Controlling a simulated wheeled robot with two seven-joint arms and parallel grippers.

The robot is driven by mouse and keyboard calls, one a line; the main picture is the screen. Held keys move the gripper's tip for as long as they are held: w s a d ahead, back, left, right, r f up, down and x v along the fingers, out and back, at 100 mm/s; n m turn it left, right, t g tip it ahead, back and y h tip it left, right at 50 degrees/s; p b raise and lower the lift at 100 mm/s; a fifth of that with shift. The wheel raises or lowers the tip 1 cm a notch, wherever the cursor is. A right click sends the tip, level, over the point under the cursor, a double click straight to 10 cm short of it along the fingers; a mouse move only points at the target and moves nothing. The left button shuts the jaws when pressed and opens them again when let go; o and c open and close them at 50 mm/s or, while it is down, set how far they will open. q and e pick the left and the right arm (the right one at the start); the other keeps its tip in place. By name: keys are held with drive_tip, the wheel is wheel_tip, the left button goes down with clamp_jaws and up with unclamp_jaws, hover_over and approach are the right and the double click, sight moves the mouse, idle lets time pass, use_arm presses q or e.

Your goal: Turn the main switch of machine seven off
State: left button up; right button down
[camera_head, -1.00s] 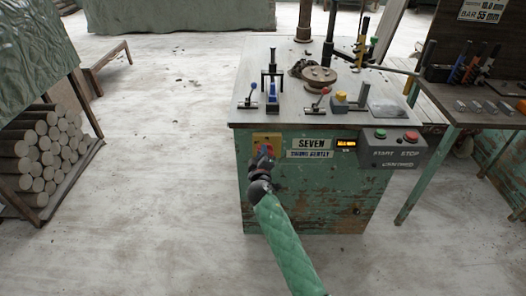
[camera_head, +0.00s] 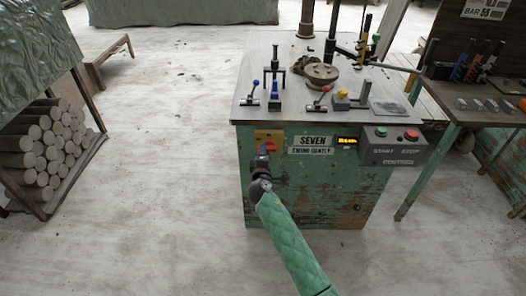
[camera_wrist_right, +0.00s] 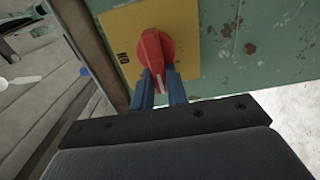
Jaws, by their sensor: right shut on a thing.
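The main switch is a red knob (camera_wrist_right: 153,50) on a yellow plate (camera_wrist_right: 118,22), which also shows on the green front of machine seven in the head view (camera_head: 277,133). In the wrist view my right gripper (camera_wrist_right: 160,86) has its two blue fingers on either side of the knob's narrow handle, shut on it. A white line marks the handle's end between the fingers. Lettering on the plate beside the knob seems to read ON, seen upside down. In the head view the right gripper (camera_head: 263,150) partly covers the plate. My left gripper is not in view.
Right of the switch are the SEVEN sign (camera_head: 313,140), a lit amber display (camera_head: 347,141) and a grey start/stop box (camera_head: 395,146). Small levers and a round wooden piece (camera_head: 320,73) stand on the machine top.

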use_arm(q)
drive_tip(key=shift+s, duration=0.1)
use_arm(e)
drive_tip(key=shift+a, duration=0.1)
drive_tip(key=c, duration=1.4)
unclamp_jaws()
drive_tip(key=shift+s, duration=0.1)
